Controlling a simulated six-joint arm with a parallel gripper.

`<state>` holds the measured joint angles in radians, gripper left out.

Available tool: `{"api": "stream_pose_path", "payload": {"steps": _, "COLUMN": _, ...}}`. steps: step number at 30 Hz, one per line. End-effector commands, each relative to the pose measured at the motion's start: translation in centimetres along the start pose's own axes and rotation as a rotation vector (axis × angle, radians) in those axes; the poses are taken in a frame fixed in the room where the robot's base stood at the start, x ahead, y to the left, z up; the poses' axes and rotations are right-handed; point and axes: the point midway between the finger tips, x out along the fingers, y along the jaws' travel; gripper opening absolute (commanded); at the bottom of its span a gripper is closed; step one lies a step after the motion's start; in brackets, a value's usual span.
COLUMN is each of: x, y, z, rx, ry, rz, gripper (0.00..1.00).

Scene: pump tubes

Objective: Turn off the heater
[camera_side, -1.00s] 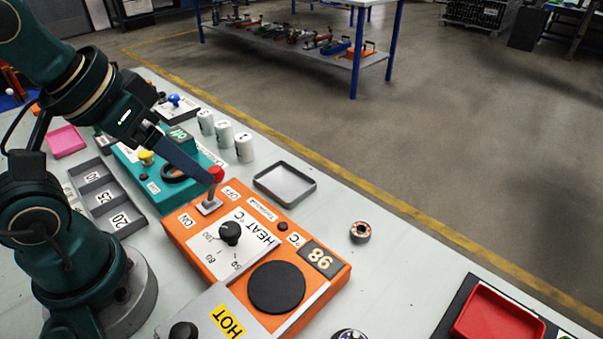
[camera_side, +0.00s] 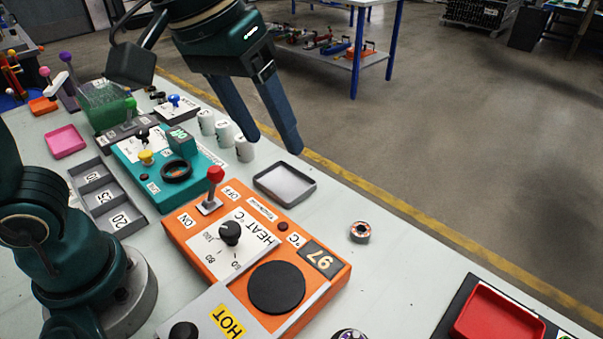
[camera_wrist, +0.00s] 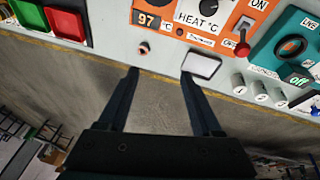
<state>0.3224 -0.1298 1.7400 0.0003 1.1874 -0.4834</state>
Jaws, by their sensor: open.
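The orange heater (camera_side: 180,235) sits on the bench, labelled HEAT °C, with a black dial (camera_side: 230,233) and a display (camera_side: 320,260) reading 97. Its red-knobbed lever (camera_side: 215,174) stands between the ON and OFF labels. In the wrist view the red knob (camera_wrist: 243,50) lies on the OFF label's side, so the lever leans toward OFF. My gripper (camera_side: 270,145) is open and empty, raised above the bench and apart from the lever. Its two spread fingers (camera_wrist: 160,74) also show in the wrist view, with nothing between them.
A teal device (camera_side: 150,190) stands beside the heater. Small white cylinders (camera_side: 222,132) and a grey tray (camera_side: 285,183) lie along the bench edge. A small round part (camera_side: 360,231) and a red tray (camera_side: 497,318) are to the right.

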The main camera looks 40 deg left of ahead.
Motion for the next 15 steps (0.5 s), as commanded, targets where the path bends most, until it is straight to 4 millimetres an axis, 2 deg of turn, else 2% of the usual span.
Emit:
{"api": "stream_pose_path", "payload": {"steps": 8, "x": 1.9, "y": 3.9, "z": -0.1, "rx": 0.043, "ry": -0.077, "rz": -0.002, "gripper": 0.66}}
{"api": "stream_pose_path", "payload": {"steps": 15, "x": 4.0, "y": 7.3, "z": 0.8, "rx": 0.092, "ry": -0.141, "rz": -0.014, "gripper": 0.66}}
